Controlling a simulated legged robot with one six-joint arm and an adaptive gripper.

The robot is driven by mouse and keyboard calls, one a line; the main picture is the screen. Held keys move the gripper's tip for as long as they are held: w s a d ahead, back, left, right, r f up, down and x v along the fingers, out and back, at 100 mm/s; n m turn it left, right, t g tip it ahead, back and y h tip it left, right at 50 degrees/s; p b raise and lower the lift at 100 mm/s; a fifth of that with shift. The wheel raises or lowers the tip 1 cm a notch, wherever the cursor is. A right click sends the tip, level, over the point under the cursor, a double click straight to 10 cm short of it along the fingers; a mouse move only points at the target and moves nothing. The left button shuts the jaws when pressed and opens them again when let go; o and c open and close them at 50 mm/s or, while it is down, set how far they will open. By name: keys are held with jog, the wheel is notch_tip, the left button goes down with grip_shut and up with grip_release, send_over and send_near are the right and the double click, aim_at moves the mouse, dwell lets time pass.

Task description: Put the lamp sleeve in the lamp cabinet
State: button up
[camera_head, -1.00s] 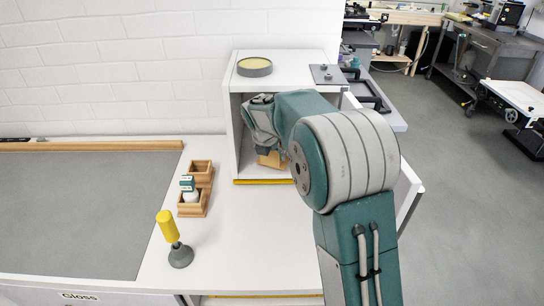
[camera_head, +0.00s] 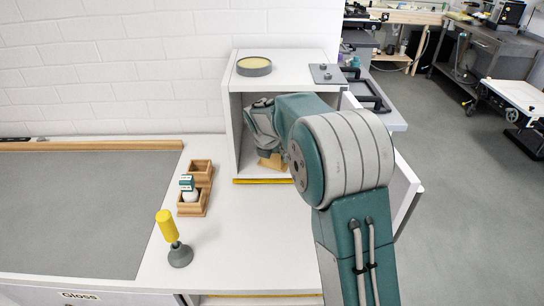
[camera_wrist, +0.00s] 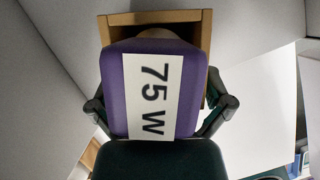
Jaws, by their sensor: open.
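The lamp sleeve (camera_wrist: 113,88) is purple with a white "75 W" label and fills the middle of the wrist view. It sits against a wooden holder (camera_wrist: 207,30) inside the white lamp cabinet (camera_head: 230,125). My gripper (camera_wrist: 162,104) is open, with one finger on each side of the sleeve; I cannot tell whether they touch it. In the head view my wrist is inside the cabinet, and the fingers and sleeve are hidden. A piece of the wooden holder (camera_head: 270,162) shows on the cabinet floor below my wrist.
The cabinet door (camera_head: 410,200) stands open at the right. A round yellow-topped tin (camera_head: 254,67) sits on the cabinet. A wooden rack (camera_head: 201,172) with a small bottle (camera_head: 188,188) and a yellow-handled tool (camera_head: 168,226) stand on the bench to the left.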

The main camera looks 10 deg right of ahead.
jog(key=v, duration=0.7)
jog(key=shift+r, duration=0.35)
jog(key=shift+s, duration=0.1)
